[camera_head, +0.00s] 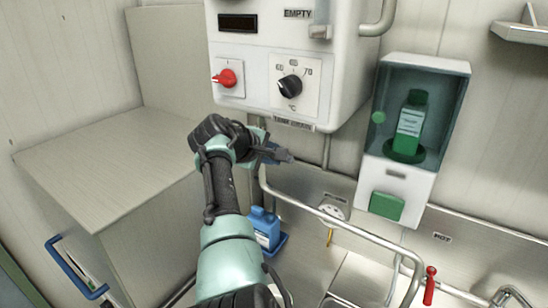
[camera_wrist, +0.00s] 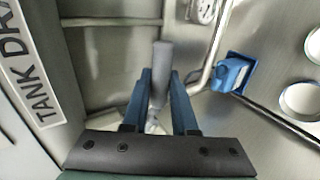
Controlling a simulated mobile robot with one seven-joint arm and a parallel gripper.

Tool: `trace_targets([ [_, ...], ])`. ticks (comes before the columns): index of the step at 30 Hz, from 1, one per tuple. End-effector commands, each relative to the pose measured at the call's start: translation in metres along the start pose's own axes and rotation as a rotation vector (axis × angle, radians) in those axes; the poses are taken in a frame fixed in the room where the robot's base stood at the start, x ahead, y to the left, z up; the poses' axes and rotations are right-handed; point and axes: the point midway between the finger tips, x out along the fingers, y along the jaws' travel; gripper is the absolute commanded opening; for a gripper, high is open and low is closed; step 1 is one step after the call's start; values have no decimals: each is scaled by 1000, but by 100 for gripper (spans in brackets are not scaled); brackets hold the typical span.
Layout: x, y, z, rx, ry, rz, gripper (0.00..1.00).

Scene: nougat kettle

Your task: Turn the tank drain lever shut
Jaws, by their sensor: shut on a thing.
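The tank drain lever (camera_wrist: 161,62) is a grey cylindrical handle. In the wrist view it stands between the two blue fingers of my gripper (camera_wrist: 160,80), which is shut on it. A label reading "TANK DRA" (camera_wrist: 35,75) is at the left of that view, partly cut off. In the head view my gripper (camera_head: 272,155) is just below the white tank box (camera_head: 345,90), under its small label (camera_head: 292,125). My wrist and fingers hide most of the lever there, so its exact angle is hard to tell.
A red knob (camera_head: 226,77) and a black temperature dial (camera_head: 290,86) are on the box front. A metal pipe (camera_head: 330,217) runs beside my gripper. A blue bottle (camera_head: 265,230) is below. A green-bottle dispenser (camera_head: 400,170) hangs at the right, and a large cabinet (camera_head: 110,150) fills the left.

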Motion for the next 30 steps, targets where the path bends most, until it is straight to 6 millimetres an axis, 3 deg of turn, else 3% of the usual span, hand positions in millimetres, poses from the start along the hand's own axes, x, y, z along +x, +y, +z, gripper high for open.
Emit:
trace_targets([
  [17,-2,2,0,-25,-15,2,0],
  [18,-2,3,0,-25,-15,3,30],
  [22,-1,2,0,-24,-14,2,53],
  [30,-1,2,-1,-23,-13,1,56],
])
